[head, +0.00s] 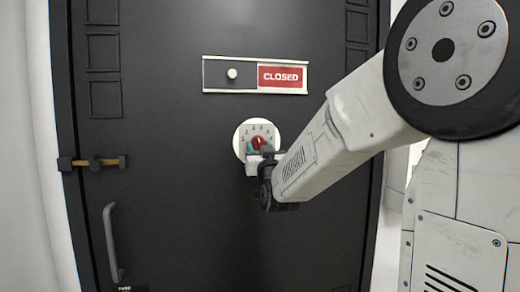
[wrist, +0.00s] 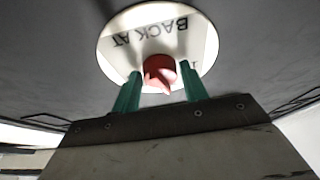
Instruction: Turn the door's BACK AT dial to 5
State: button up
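The BACK AT dial (head: 246,129) is a white round plate with small numbers on the black door. It also shows upside down in the wrist view (wrist: 117,62), with the words BACK AT at the top. Its red knob (head: 258,142) sits in the middle. In the wrist view the knob (wrist: 158,72) has its pointed tip towards the bottom, away from the words; the number it points at cannot be read. My gripper (wrist: 160,80) has one green finger on each side of the knob, with narrow gaps; contact is unclear. My gripper (head: 259,146) hides the dial's lower part in the head view.
A CLOSED sign (head: 282,77) with a slider knob (head: 232,73) is above the dial. A brass bolt (head: 92,162) and a grey pull handle (head: 111,243) are on the door's left side.

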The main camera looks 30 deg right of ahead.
jog(key=c, duration=0.5)
jog(key=shift+m+h, duration=0.3)
jog(key=shift+m, duration=0.2)
jog(key=m+g+h, duration=0.1)
jog(key=m, duration=0.1)
jog(key=m+h, duration=0.1)
jog(key=m, duration=0.2)
jog(key=m+g+h, duration=0.1)
jog(key=m, duration=0.2)
jog(key=shift+w+a+r+g, duration=0.1)
jog(key=shift+a+r+g, duration=0.05)
jog(key=shift+a+g, duration=0.2)
jog(key=m+g+h, duration=0.1)
jog(key=m, duration=0.2)
jog(key=m+g+h, duration=0.1)
jog(key=m, duration=0.3)
jog(key=shift+a+r+g, duration=0.1)
jog(key=shift+r+g, duration=0.05)
jog(key=shift+g, duration=0.2)
jog(key=o, duration=1)
